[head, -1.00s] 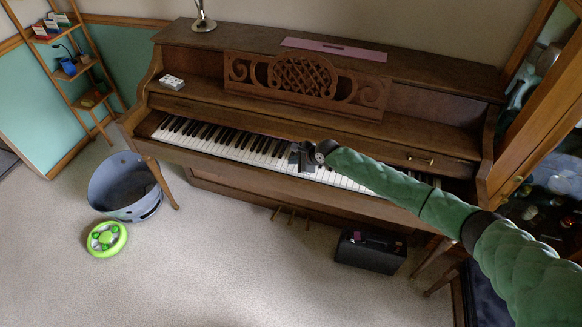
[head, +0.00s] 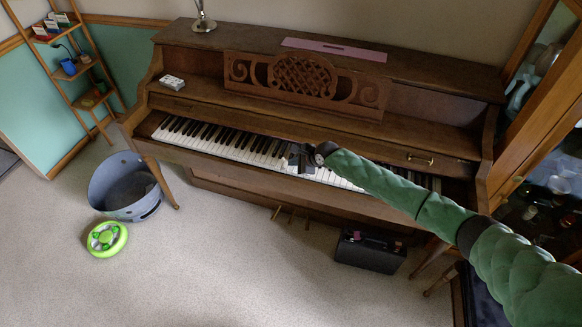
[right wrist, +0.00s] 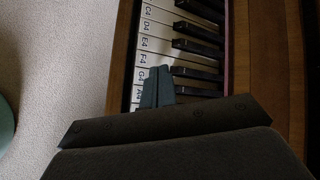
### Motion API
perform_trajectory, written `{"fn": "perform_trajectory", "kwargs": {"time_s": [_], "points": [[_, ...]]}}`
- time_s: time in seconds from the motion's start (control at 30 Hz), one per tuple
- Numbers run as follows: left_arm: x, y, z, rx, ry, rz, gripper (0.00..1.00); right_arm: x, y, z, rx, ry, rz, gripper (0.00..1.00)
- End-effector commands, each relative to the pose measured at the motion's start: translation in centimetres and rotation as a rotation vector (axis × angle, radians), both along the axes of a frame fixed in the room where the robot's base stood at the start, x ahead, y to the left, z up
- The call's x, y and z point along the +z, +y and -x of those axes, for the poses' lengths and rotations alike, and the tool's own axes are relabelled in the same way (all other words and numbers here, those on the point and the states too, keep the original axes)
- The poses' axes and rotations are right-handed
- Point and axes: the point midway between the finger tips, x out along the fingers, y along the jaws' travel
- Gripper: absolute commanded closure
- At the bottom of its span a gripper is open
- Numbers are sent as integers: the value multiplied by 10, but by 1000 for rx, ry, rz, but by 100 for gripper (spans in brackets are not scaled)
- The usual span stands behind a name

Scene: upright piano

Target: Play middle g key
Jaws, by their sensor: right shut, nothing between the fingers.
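The upright piano (head: 330,110) stands against the wall with its keyboard (head: 220,141) open. In the right wrist view the white keys carry labels, C4 to A4, and the G4 key (right wrist: 140,74) is the middle G. My right gripper (head: 298,158) is shut and empty over the middle of the keyboard. In the right wrist view its fingertips (right wrist: 158,72) lie just beside the G4 label, over the G4 key near A4. I cannot tell whether they touch or press the key. The fingers and wrist hide the keys beyond A4. My left gripper is out of view.
Black keys (right wrist: 198,46) lie beside the fingertips. A carved music stand (head: 303,78) rises behind the keyboard. A black case (head: 370,250) stands on the floor at the piano's front right. A grey-blue bin (head: 112,190) and a green ring toy (head: 107,239) are at the left.

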Motion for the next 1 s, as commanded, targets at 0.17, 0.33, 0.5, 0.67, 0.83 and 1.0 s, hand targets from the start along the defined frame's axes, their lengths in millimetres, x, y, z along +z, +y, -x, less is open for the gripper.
{"fn": "perform_trajectory", "kwargs": {"time_s": [0.17,0.33,0.5,0.67,0.83,1.0], "points": [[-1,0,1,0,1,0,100,-2,0,0,0,0,0,100],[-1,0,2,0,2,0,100,-4,0,0,0,0,0,100],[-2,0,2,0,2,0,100,-5,0,0,-1,1,0,100],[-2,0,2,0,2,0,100,-7,0,0,-1,1,0,100],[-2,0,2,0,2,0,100,-9,0,0,-1,1,0,100],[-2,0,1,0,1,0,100,-10,0,0,-1,1,0,100]]}}
